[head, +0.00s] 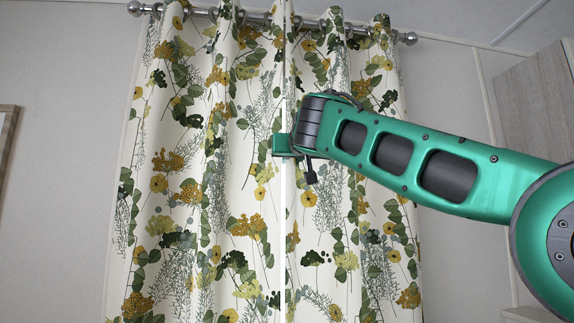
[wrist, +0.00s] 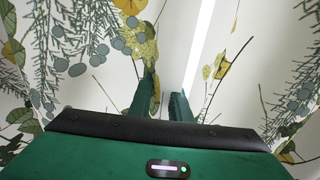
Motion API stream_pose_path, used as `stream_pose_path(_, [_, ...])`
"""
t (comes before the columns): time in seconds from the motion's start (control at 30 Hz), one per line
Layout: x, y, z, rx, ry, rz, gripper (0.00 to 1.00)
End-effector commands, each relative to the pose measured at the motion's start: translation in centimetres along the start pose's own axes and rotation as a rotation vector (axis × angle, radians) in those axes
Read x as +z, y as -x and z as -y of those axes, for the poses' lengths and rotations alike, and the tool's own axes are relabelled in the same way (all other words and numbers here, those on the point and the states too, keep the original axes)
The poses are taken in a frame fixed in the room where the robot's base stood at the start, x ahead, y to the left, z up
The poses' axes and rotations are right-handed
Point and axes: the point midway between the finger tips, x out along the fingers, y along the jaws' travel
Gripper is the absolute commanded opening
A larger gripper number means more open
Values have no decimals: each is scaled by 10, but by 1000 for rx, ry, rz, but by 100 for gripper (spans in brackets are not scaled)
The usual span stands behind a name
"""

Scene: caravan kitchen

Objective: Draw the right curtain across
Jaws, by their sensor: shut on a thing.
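The right curtain (head: 345,245), white with yellow flowers and green leaves, hangs in folds from the rod. Its inner edge lies beside a narrow bright vertical gap at the middle of the window. The left curtain (head: 215,225), in the same print, hangs on the other side of this gap. My gripper (head: 281,145) is at the gap in the upper half of the curtains, shut on the right curtain's edge. In the wrist view its two green fingers (wrist: 164,98) stand close together against the cloth. The exact pinch of cloth is hard to make out.
A metal rod (head: 255,18) with rings and round end knobs carries both curtains along the top. A wooden cabinet (head: 535,100) stands at the right. A framed edge (head: 8,140) shows at the far left. My arm crosses the right curtain from the right.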

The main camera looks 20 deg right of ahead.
Motion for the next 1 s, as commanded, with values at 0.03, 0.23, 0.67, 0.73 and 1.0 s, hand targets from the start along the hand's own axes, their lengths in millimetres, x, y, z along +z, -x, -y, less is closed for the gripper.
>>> stream_pose_path(0.03, [0,1,6,-12,1,-2,0])
stream_pose_path(0.23, [0,0,5,-11,1,-2,36])
stream_pose_path(0.67, [-1,19,2,-7,0,-2,36])
stream_pose_path(0.73, [-1,32,2,-8,1,-3,36])
stream_pose_path(1.0, [0,81,2,-8,1,-3,36])
